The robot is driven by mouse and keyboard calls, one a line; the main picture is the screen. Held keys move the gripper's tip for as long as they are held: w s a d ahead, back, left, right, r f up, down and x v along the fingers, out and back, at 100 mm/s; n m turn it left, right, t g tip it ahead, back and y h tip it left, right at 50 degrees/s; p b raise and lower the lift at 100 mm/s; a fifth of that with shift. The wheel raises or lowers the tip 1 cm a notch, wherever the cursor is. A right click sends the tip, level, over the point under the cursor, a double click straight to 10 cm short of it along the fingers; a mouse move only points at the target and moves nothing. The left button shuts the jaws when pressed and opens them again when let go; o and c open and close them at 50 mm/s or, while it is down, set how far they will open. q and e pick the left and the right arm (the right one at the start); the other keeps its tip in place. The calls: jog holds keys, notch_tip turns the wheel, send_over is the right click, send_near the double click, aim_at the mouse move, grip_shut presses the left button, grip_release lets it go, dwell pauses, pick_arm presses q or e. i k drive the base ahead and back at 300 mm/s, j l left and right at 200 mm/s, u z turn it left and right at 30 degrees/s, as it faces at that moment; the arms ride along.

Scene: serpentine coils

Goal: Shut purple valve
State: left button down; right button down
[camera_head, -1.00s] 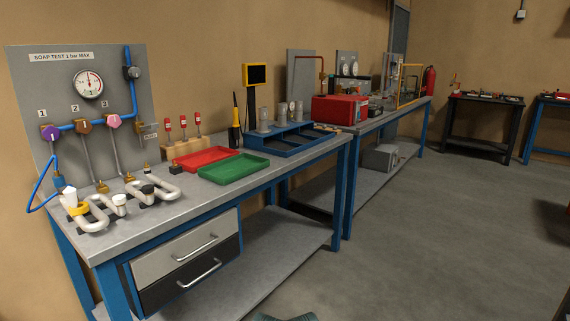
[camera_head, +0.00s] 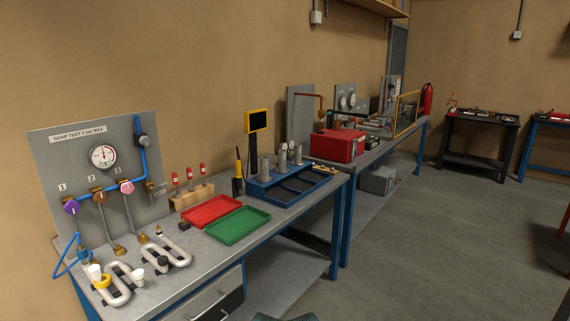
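The purple valve (camera_head: 71,207) is a round knob under the number 1, at the left end of the blue pipe on the grey test panel (camera_head: 60,167). A brown valve (camera_head: 100,197) under number 2 and a pink valve (camera_head: 126,187) under number 3 sit to its right. A round gauge (camera_head: 103,156) is above them. A blue hose (camera_head: 62,262) loops below the purple valve. White serpentine coils (camera_head: 165,253) lie on the bench in front of the panel. Neither gripper is in view.
The grey bench (camera_head: 206,266) bears a red tray (camera_head: 211,211), a green tray (camera_head: 238,226), a wooden block (camera_head: 190,198) with red-topped tools and a blue rack (camera_head: 267,190). A second bench with a red box (camera_head: 336,146) stands behind. The floor (camera_head: 420,240) at right is clear.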

aim_at(71, 207)
jog(key=u, duration=1.35)
jog(key=l, duration=0.15)
